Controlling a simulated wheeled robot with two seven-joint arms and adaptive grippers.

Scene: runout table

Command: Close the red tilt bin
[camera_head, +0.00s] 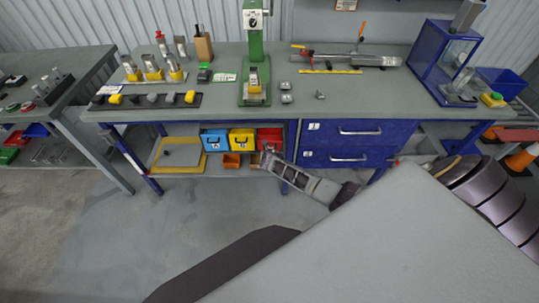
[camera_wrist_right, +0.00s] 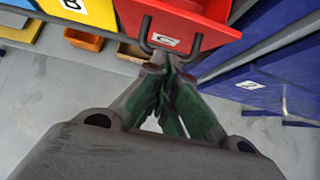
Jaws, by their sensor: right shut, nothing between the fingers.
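The red tilt bin (camera_head: 270,136) sits at the right end of the row of bins under the workbench, beside the yellow bin. In the right wrist view the red bin (camera_wrist_right: 205,32) fills the top middle, with a white label and a dark handle on its front. I cannot tell exactly how far it is tilted. My right gripper (camera_head: 268,150) is shut and empty, right at the bin's front. In the wrist view its fingertips (camera_wrist_right: 167,62) are just below the label and handle; whether they touch is unclear. My left gripper is not in view.
A blue bin (camera_head: 214,140) and a yellow bin (camera_head: 242,140) stand left of the red one, with small orange boxes (camera_head: 231,160) below. Blue drawers (camera_head: 355,144) are close on the right. The bench top (camera_head: 330,97) above carries tools and a green press.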

